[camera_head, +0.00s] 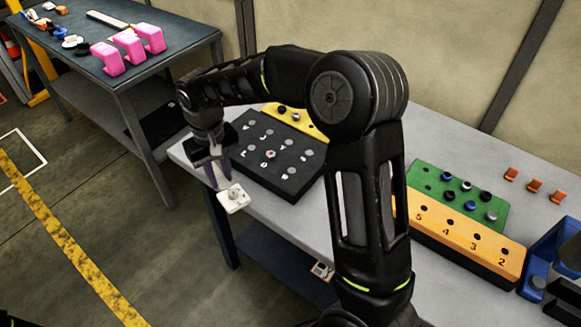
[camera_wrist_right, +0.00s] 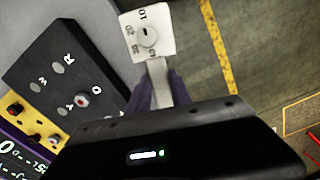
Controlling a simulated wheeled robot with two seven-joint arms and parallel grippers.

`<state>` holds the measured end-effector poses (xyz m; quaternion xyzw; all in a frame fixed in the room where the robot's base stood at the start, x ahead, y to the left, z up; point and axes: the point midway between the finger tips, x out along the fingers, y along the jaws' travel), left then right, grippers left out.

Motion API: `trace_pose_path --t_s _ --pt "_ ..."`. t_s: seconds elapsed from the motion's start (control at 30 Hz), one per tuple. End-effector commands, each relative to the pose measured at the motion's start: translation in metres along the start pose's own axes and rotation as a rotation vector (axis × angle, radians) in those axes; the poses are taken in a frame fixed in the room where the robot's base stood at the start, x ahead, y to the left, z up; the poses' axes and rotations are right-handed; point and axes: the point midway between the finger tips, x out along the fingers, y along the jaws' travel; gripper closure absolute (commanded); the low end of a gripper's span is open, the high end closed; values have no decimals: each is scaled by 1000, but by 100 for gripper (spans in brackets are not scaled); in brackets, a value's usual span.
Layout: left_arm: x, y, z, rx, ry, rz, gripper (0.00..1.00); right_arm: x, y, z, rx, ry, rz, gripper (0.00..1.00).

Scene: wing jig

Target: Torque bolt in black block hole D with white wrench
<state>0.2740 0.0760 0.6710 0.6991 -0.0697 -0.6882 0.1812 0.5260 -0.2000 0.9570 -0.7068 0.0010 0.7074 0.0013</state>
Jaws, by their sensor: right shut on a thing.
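My right gripper (camera_head: 217,177) is shut on the white wrench (camera_head: 233,198) and holds it in the air beyond the table's left edge. In the right wrist view the gripper's purple fingers (camera_wrist_right: 160,92) grip the wrench's handle, and its square white head (camera_wrist_right: 147,36) shows printed numbers and a round knob. The black block (camera_head: 268,182) lies on the table to the right of the wrench, apart from it. It also shows in the right wrist view (camera_wrist_right: 38,50). One red-and-white bolt (camera_head: 271,154) stands in the block, also seen there (camera_wrist_right: 82,100); I cannot read its hole's letter surely. My left gripper is out of view.
A yellow block (camera_head: 312,129) lies behind the black block. A green block (camera_head: 430,172) and an orange numbered block (camera_head: 460,243) sit to the right, with blue bins (camera_head: 553,250) beyond. My right arm hides the middle of the table. Open floor lies left of the table.

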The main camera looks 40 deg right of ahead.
Motion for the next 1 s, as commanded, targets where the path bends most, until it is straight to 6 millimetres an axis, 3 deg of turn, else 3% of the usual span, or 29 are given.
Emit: trace_pose_path --t_s 0.17,0.4,0.5,0.63,1.0 --pt "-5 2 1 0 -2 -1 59 -14 30 18 61 4 0 100" --pt "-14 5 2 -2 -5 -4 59 -39 94 77 218 4 1 100" --pt "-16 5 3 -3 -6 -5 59 -44 109 99 267 3 0 100" --pt "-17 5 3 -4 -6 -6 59 -45 117 112 294 2 0 100" --pt "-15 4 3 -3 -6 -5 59 -43 117 111 294 2 0 100"
